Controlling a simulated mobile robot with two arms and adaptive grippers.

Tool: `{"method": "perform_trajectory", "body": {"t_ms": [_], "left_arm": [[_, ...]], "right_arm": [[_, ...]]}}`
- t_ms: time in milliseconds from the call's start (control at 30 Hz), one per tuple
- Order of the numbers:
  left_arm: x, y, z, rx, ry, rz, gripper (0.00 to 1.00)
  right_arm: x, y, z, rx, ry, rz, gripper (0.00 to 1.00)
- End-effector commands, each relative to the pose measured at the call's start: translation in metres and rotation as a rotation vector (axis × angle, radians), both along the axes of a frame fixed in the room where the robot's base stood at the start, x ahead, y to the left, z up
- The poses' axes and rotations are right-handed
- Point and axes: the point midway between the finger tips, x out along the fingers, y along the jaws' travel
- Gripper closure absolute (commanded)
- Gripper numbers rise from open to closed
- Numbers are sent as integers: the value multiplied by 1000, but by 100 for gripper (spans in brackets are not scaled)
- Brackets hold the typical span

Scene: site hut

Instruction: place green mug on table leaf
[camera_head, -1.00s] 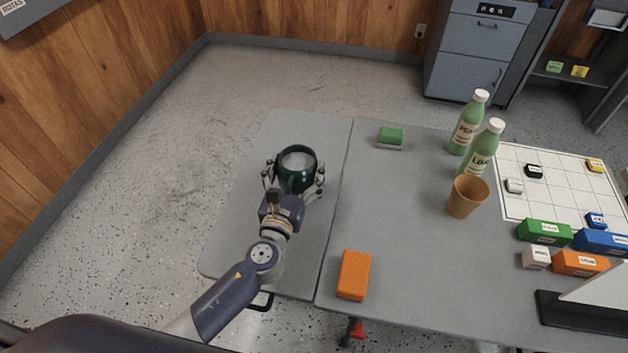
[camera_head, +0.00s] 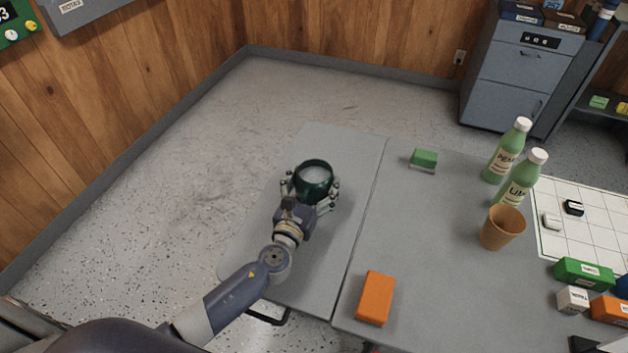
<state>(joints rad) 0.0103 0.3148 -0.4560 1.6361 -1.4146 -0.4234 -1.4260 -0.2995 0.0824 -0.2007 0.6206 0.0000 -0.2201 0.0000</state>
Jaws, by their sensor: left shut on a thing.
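The dark green mug (camera_head: 314,182) is upright, its pale inside showing from above. My left gripper (camera_head: 312,187) is shut on the mug, with its fingers around both sides. Both are over the table leaf (camera_head: 345,160), the grey panel at the left end of the table. The gripper hides the lower part of the mug, so I cannot tell whether its base touches the leaf. My right gripper is not in view.
On the main table (camera_head: 430,220) are an orange block (camera_head: 375,298), a green block (camera_head: 424,158), two green bottles (camera_head: 507,150), a brown cup (camera_head: 502,227) and a white grid board (camera_head: 590,222). The leaf is otherwise clear.

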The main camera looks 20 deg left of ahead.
Motion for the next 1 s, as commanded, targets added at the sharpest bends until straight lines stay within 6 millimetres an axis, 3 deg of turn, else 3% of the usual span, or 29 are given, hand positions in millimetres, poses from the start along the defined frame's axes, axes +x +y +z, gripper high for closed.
{"method": "perform_trajectory", "body": {"t_ms": [67,100,167,667,767,1000], "left_arm": [[1,0,1,0,-4,0,53],[0,0,-1,0,0,0,12],[0,0,-1,0,0,0,1],[-4,0,0,0,1,0,1],[-15,0,-1,0,2,0,1],[-62,2,-1,-1,2,-1,1]], "right_arm": [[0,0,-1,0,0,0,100],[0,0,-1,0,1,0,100],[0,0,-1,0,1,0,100],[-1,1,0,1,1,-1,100],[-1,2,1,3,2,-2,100],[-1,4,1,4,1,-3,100]]}}
